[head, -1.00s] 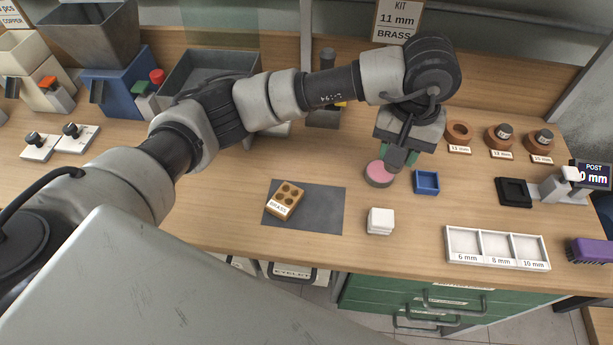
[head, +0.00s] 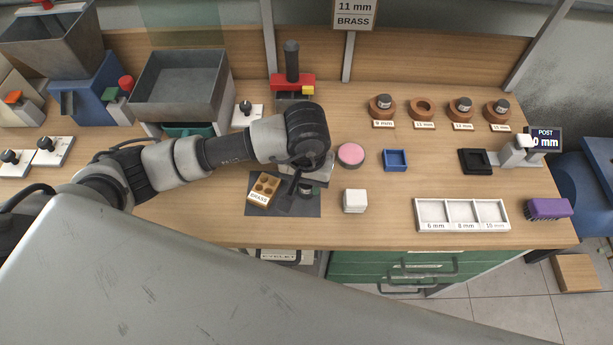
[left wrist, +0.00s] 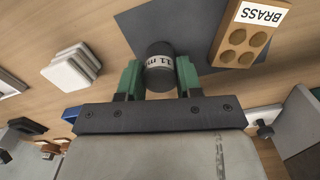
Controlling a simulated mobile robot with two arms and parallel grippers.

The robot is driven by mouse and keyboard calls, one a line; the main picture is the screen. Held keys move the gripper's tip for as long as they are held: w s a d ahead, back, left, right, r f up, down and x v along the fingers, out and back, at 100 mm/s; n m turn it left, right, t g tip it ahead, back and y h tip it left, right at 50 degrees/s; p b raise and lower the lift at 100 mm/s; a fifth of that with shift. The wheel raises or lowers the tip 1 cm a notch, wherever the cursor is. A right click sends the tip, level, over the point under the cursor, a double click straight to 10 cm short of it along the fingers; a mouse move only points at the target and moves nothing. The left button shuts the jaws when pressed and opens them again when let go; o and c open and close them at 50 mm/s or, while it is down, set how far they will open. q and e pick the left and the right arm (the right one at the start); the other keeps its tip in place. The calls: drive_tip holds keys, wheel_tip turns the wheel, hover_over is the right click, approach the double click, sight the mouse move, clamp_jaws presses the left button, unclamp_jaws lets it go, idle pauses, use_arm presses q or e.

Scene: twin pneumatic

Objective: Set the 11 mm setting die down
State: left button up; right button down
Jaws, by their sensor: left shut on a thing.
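The 11 mm setting die (left wrist: 160,60) is a dark cylinder with a white "11 m…" label, in the left wrist view. My left gripper (left wrist: 159,78) is shut on it, one green finger at each side. In the head view, my left gripper (head: 305,186) is over the right part of the grey mat (head: 257,207), and its wrist hides much of it. The die is low over the mat; I cannot tell whether it touches. My right gripper is not in view.
A pink round pad (head: 350,154), a white stack (head: 355,200) and a blue tray (head: 396,160) stand to the right of the mat. Wooden ring holders stand at the back right; one ring (head: 422,107) is empty.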

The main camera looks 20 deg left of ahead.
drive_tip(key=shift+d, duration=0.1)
use_arm(q)
drive_tip(key=shift+f, duration=0.2)
drive_tip(key=o, duration=1.1)
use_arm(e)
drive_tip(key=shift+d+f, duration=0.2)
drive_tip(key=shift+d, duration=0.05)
use_arm(q)
drive_tip(key=shift+r, duration=0.25)
wheel_tip(320, 180, up, 12)
drive_tip(key=b, duration=0.2)
drive_tip(key=shift+b, duration=0.35)
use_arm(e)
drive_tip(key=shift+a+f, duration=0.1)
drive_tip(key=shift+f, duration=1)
use_arm(q)
drive_tip(key=shift+s+f, duration=0.1)
drive_tip(key=shift+f, duration=0.05)
